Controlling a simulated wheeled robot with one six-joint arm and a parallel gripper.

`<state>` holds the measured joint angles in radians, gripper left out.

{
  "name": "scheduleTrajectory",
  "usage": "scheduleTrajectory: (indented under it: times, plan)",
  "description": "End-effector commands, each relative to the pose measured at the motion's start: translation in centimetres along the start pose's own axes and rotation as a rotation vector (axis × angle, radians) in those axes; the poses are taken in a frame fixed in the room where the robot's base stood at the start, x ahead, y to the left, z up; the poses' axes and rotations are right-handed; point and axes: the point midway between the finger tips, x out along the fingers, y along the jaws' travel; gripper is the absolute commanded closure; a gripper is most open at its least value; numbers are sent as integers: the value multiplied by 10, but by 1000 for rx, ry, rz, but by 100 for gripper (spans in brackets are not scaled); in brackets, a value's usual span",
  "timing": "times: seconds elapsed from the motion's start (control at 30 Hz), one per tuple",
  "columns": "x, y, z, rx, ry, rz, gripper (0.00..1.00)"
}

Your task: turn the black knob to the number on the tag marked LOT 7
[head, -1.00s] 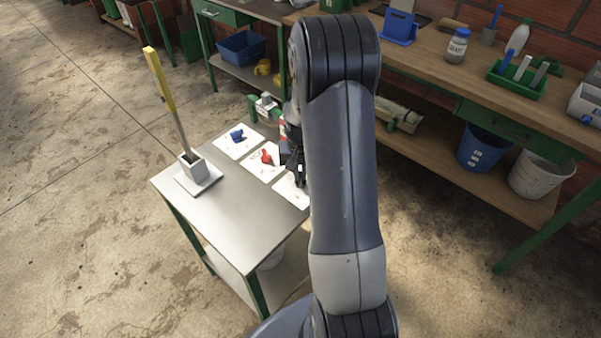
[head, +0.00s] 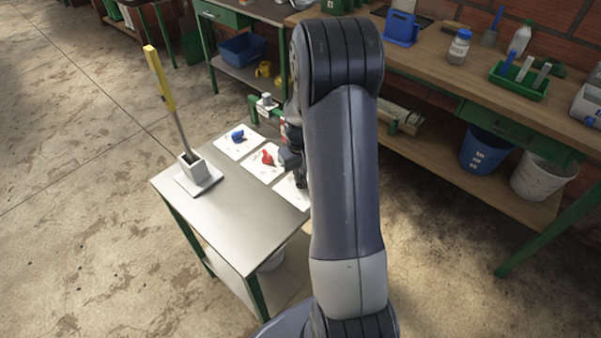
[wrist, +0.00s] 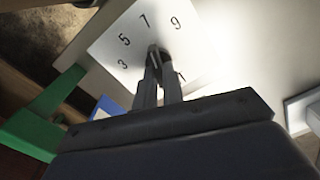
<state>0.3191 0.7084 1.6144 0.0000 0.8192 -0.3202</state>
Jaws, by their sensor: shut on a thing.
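A white dial plate (wrist: 113,52) fills the upper middle of the wrist view, with the numbers 3, 5, 7 and 9 readable around it and one more partly hidden by the fingers. My gripper (wrist: 157,68) is over the plate, its fingers shut on the black knob (wrist: 153,49), of which only a small dark part shows. Where the knob points I cannot tell. In the head view my gripper (head: 299,180) is at the nearest of three white plates (head: 288,193) on the metal table. I cannot make out a LOT 7 tag.
A red knob (head: 267,157) and a blue knob (head: 238,135) sit on the neighbouring plates. A yellow-topped stick (head: 160,78) leans in a grey holder (head: 195,170) on the table. A wooden workbench (head: 455,80) stands behind. The table's front part is clear.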

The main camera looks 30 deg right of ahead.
Motion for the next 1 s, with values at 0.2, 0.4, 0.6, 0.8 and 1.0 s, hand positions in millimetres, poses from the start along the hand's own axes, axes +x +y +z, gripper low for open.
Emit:
scheduleTrajectory:
  times: [0.2, 0.4, 0.6, 0.8, 1.0]
  plan:
    - [-1, 0, -1, 1, 2, 1, 100]
    - [-1, 0, 0, 1, 2, 1, 76]
    - [0, 0, 0, 2, 1, 0, 69]
    - [-5, 0, 0, 2, 2, 1, 69]
    - [-37, 0, -1, 2, 6, 2, 69]
